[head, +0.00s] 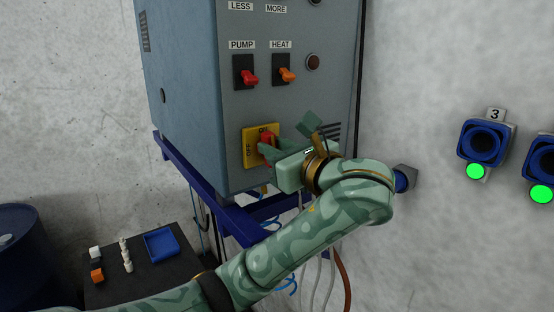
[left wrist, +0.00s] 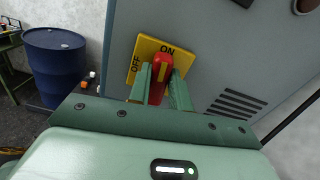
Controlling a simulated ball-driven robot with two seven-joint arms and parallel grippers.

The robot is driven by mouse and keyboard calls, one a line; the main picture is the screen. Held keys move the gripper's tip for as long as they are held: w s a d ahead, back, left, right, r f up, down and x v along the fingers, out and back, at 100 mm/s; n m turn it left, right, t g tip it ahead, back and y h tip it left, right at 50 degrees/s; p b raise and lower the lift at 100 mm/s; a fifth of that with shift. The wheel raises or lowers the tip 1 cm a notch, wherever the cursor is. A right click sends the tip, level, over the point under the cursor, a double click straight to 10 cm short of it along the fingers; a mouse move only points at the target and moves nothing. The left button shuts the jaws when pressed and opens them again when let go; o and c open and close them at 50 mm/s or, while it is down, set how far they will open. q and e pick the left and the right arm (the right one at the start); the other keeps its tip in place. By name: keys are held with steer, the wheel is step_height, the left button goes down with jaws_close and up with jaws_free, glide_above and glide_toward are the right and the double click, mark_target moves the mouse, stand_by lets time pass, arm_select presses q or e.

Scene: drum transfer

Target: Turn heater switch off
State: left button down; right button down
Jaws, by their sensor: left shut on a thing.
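The heater's grey-blue control box (head: 190,110) stands against the wall. Low on its front is a yellow plate (head: 249,133) marked OFF and ON with a red rotary handle (head: 266,148). In the left wrist view the red handle (left wrist: 161,72) stands between my left gripper's (left wrist: 160,88) two green fingers, pointing toward ON on the yellow plate (left wrist: 145,48). In the head view my left gripper (head: 272,150) is at the handle, shut on it, and its arm hides part of the box's lower right. My right gripper is in neither view.
A red PUMP switch (head: 250,77) and an orange HEAT switch (head: 287,75) sit above the plate, beside a dark red lamp (head: 313,62). Blue ports with green lights (head: 475,171) are on the right wall. A dark table (head: 140,275) with a blue tray (head: 161,244) and a blue drum (head: 22,255) stand lower left.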

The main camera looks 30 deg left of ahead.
arm_select(q)
steer(key=shift+s+a+f+n+b, duration=0.1)
steer(key=shift+s+f+n+b, duration=0.1)
steer(key=shift+n+b, duration=2.75)
steer(key=shift+s+a+f+n+b, duration=0.1)
steer(key=shift+f+n+b, duration=0.1)
steer(key=shift+n+b, duration=2.7)
steer(key=shift+s+f+n+b, duration=0.1)
steer(key=shift+f+n+b, duration=0.1)
steer(key=shift+n+b, duration=2.75)
steer(key=shift+m+b, duration=0.5)
steer(key=shift+b, duration=0.2)
steer(key=c, duration=1.3)
jaws_free()
steer(key=shift+w, duration=0.1)
